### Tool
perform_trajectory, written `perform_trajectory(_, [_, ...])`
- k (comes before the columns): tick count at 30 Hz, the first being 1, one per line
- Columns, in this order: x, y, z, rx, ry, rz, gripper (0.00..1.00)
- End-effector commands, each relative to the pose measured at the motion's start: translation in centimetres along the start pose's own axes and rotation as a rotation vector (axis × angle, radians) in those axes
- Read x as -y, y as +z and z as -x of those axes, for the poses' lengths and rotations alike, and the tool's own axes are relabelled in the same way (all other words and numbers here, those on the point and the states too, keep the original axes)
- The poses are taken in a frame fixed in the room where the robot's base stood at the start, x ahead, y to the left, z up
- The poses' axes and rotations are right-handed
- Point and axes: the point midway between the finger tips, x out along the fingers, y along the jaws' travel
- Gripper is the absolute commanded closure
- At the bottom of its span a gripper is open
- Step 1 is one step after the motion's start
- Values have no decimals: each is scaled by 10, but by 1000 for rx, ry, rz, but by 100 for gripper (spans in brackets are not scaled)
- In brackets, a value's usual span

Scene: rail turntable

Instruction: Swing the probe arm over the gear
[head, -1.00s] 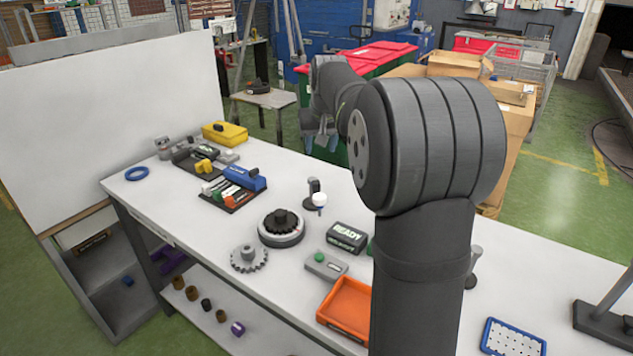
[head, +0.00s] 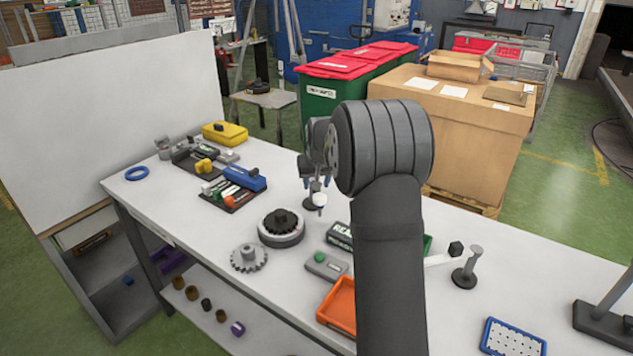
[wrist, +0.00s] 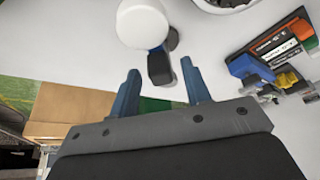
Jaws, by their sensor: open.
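The dark gear (head: 281,218) sits on the round turntable (head: 283,238) in the middle of the bench. Behind it to the right stands a small dark post with a white rounded head (head: 320,198), which seems to be the probe arm; its head is not over the gear. In the wrist view the white head (wrist: 143,22) is large at the top, with the dark post (wrist: 160,68) below it. My gripper (head: 316,182) is just above and behind the post. In the wrist view its open fingers (wrist: 160,70) point to either side of the post; contact cannot be told.
A loose grey gear (head: 249,258) lies in front of the turntable. A grey button box (head: 325,265), a READY sign (head: 340,236) and an orange tray (head: 338,305) are to the right. A post (head: 466,270) stands farther right.

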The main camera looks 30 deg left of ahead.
Motion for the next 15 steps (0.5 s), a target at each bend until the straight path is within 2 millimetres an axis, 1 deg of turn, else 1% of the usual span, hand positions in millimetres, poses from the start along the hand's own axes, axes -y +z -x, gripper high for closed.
perform_trajectory(6, [0, 0, 0, -1, 0, 0, 56])
perform_trajectory(7, [0, 0, 0, -1, 0, 0, 58])
perform_trajectory(13, [0, 0, 0, -1, 0, 0, 98])
perform_trajectory(14, [0, 0, 0, -1, 0, 0, 100])
perform_trajectory(15, [0, 0, 0, -1, 0, 0, 100])
